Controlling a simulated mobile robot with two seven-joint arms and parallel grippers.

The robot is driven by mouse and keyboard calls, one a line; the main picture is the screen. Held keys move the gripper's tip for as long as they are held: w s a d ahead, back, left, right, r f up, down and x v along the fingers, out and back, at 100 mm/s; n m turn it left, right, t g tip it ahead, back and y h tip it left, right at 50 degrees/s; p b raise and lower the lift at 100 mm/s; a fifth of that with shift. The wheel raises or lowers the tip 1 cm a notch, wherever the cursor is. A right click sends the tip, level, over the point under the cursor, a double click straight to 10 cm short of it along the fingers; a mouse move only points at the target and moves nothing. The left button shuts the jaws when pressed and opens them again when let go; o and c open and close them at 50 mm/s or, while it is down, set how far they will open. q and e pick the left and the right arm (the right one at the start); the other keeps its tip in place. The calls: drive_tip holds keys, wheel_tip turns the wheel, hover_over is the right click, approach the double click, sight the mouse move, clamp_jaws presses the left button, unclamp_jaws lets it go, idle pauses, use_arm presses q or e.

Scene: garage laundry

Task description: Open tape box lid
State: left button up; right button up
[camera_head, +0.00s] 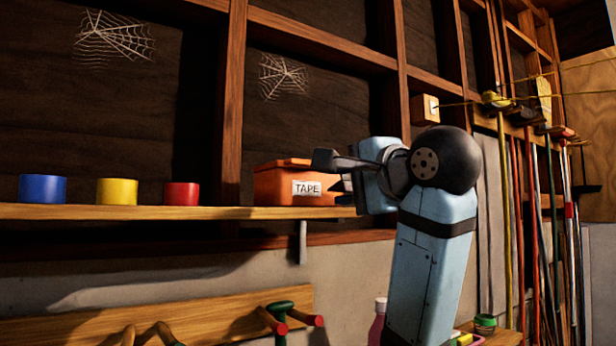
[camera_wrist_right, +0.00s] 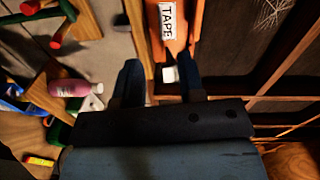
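The orange tape box (camera_head: 270,187) stands on the wooden shelf, with a white "TAPE" label on its front. Its orange lid (camera_head: 288,162) looks closed. My right gripper (camera_head: 328,172) is at the box's right front corner, with a dark finger level with the lid. In the right wrist view the box (camera_wrist_right: 181,40) lies ahead of the gripper (camera_wrist_right: 158,74). The two fingers are spread apart. A small white piece (camera_wrist_right: 170,74) shows between them, close to one finger; I cannot tell whether they touch. My left gripper is not in view.
The shelf (camera_head: 120,212) also holds a blue roll (camera_head: 42,189), a yellow roll (camera_head: 117,192) and a red roll (camera_head: 181,194), left of the box. A peg rack (camera_head: 220,315) is below. Long-handled tools (camera_head: 530,200) stand at right. A pink bottle (camera_head: 377,322) is low down.

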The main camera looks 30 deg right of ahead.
sight(308, 163)
wheel_tip(308, 163, up, 5)
drive_tip(key=s+m, duration=0.1)
drive_tip(key=s, duration=0.2)
drive_tip(key=shift+t, duration=0.4)
drive_tip(key=w+p, duration=0.1)
drive_tip(key=w, duration=0.3)
drive_tip(key=w+p, duration=0.2)
drive_tip(key=w, duration=0.2)
drive_tip(key=w+p, duration=0.1)
drive_tip(key=w, duration=0.4)
drive_tip(key=shift+a+f, duration=0.15)
drive_tip(key=shift+a, duration=0.15)
drive_tip(key=shift+w, duration=0.55)
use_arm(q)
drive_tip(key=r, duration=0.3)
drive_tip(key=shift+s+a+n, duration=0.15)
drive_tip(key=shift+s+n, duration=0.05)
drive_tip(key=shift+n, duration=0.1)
use_arm(e)
drive_tip(key=shift+f, duration=0.1)
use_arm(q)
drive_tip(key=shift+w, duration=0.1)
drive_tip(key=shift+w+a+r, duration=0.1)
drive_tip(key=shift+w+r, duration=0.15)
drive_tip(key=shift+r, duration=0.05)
use_arm(e)
clamp_jaws()
